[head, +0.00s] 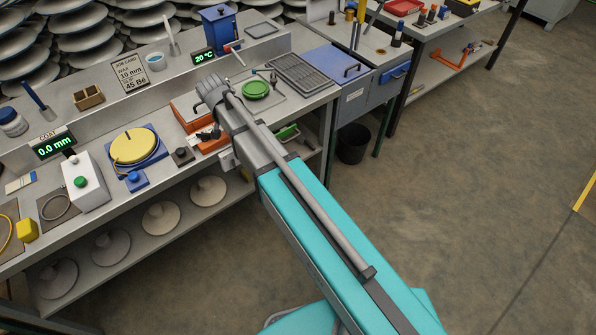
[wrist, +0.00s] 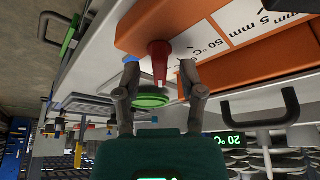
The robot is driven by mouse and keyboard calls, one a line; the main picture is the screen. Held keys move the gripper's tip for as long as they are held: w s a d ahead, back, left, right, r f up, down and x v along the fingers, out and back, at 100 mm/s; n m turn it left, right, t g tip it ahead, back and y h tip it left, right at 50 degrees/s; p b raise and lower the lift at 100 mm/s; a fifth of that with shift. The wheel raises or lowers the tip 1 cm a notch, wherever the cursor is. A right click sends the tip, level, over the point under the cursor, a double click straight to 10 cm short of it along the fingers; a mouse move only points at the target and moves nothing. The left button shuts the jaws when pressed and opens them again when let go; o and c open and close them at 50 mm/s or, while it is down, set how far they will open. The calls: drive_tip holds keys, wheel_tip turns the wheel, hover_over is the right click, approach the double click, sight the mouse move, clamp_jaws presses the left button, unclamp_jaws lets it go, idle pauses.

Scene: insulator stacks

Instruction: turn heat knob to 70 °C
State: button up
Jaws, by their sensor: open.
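A dark red tapered knob (wrist: 160,62) sticks out from an orange unit (wrist: 150,25) in the wrist view. A white scale (wrist: 205,48) with a "50 °C" mark lies beside it. My gripper (wrist: 159,72) is open, with one finger on each side of the knob and visible gaps, so they look apart from it. The knob's exact pointing is unclear. A green display reads 20 °C in the head view (head: 204,56) and upside down in the wrist view (wrist: 219,141). In the head view my gripper (head: 206,134) is at the orange unit (head: 212,145), and the knob is hidden.
A green dish (head: 256,89) and a grey rack (head: 298,74) lie right of my arm. A yellow turntable (head: 133,146) and a small dark box (head: 182,156) stand to the left. A dark handle (wrist: 262,108) shows beside the gripper in the wrist view.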

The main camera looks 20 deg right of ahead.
drive_tip(key=shift+d+n+y, duration=0.1)
drive_tip(key=shift+n+y, duration=0.8)
drive_tip(key=shift+n, duration=1.4)
drive_tip(key=shift+n+y, duration=0.9)
drive_tip(key=shift+n, duration=1.2)
drive_tip(key=shift+w+n+g+y, duration=0.1)
drive_tip(key=shift+n+g+y, duration=0.25)
drive_tip(key=shift+n, duration=0.75)
drive_tip(key=shift+n+g+y, duration=0.25)
drive_tip(key=shift+n+y, duration=0.1)
drive_tip(key=shift+n, duration=0.75)
drive_tip(key=n+g, duration=0.1)
drive_tip(key=n, duration=0.3)
drive_tip(key=shift+y, duration=0.4)
drive_tip(key=shift+d+r+p, duration=0.1)
drive_tip(key=shift+r+p, duration=0.35)
drive_tip(key=p+v, duration=1.2)
drive_tip(key=v, duration=0.1)
drive_tip(key=s+d+f+m+g+h+b, duration=0.1)
drive_tip(key=s+d+f+m+h+b, duration=0.2)
drive_tip(key=s+d+m, duration=0.55)
drive_tip(key=s+d+f+m+g+h+b, duration=0.1)
drive_tip(key=s+d+f+m+b, duration=0.35)
drive_tip(key=s, duration=0.65)
wheel_tip(320, 180, down, 15)
drive_tip(key=b, duration=1.3)
drive_tip(key=shift+d, duration=0.25)
